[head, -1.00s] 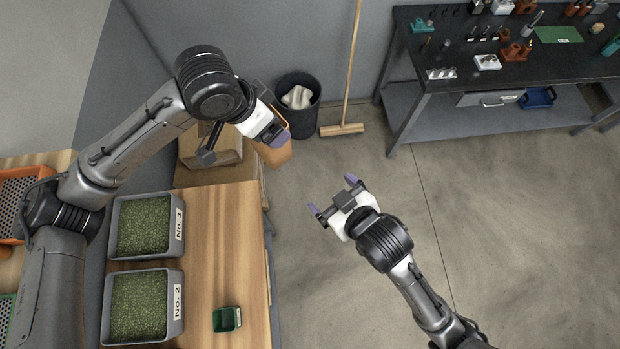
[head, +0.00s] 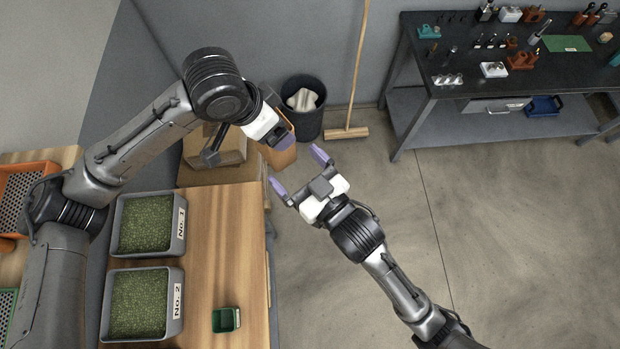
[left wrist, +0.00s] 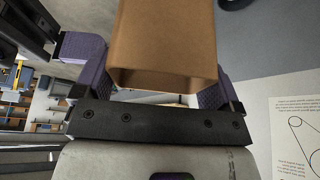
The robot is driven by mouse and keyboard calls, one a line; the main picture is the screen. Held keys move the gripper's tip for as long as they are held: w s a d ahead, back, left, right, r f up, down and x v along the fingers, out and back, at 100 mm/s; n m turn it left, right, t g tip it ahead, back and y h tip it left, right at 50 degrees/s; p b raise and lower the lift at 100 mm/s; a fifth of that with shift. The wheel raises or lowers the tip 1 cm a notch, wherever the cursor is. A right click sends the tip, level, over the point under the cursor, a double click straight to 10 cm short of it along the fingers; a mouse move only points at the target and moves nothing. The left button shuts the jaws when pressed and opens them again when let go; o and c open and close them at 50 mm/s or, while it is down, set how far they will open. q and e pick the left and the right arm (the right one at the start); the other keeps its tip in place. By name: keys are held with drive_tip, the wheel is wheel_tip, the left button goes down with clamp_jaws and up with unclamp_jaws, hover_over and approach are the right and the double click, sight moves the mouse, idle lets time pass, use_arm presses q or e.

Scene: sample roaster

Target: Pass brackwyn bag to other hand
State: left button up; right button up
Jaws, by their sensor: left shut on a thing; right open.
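The brackwyn bag (head: 284,157) is a brown paper-like bag, held beyond the table edge in the head view. My left gripper (head: 283,142) is shut on it and partly hides it. In the left wrist view the bag (left wrist: 166,45) sits between the two purple fingers of my left gripper. My right gripper (head: 299,171) is open and empty, just below and right of the bag. Its two purple fingertips point up and left towards the bag, apparently without touching it.
Below the left arm, a wooden table (head: 225,265) carries two bean trays, No. 1 (head: 185,225) and No. 2 (head: 181,300), and a small green container (head: 226,319). A cardboard box (head: 230,150), bin (head: 318,120) and broom (head: 346,133) stand behind. Open floor lies right.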

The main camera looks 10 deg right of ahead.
sight(282, 153)
drive_tip(key=x, duration=0.7)
drive_tip(key=shift+w+a+r, duration=0.1)
drive_tip(key=shift+c, duration=0.2)
drive_tip(key=shift+a, duration=0.15)
drive_tip(key=c, duration=1)
use_arm(q)
drive_tip(key=o, duration=0.8)
drive_tip(key=shift+d, duration=0.1)
drive_tip(key=shift+c, duration=0.2)
use_arm(e)
drive_tip(key=shift+r, duration=0.1)
use_arm(q)
drive_tip(key=shift+o, duration=0.8)
use_arm(e)
drive_tip(key=shift+c, duration=0.5)
use_arm(q)
drive_tip(key=shift+r, duration=0.1)
